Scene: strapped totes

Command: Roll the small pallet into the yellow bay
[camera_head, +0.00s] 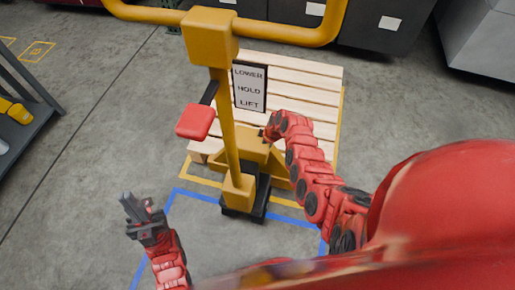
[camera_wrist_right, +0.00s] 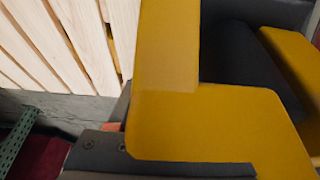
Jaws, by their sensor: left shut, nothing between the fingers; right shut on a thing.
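The small wooden pallet (camera_head: 300,72) lies behind a yellow pallet jack (camera_head: 232,125) in the head view. The right wrist view shows the jack's yellow part (camera_wrist_right: 215,120) close up, with pallet slats (camera_wrist_right: 60,40) beyond. My left gripper (camera_head: 130,207) is shut and empty, above the floor left of the jack.
A blue floor outline (camera_head: 179,198) lies in front of the jack. A red lever (camera_head: 196,121) and a LOWER/HOLD/LIFT sign (camera_head: 250,88) are on the jack. Dark bins (camera_head: 385,22) stand at the back, a grey shelf (camera_head: 25,125) at left.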

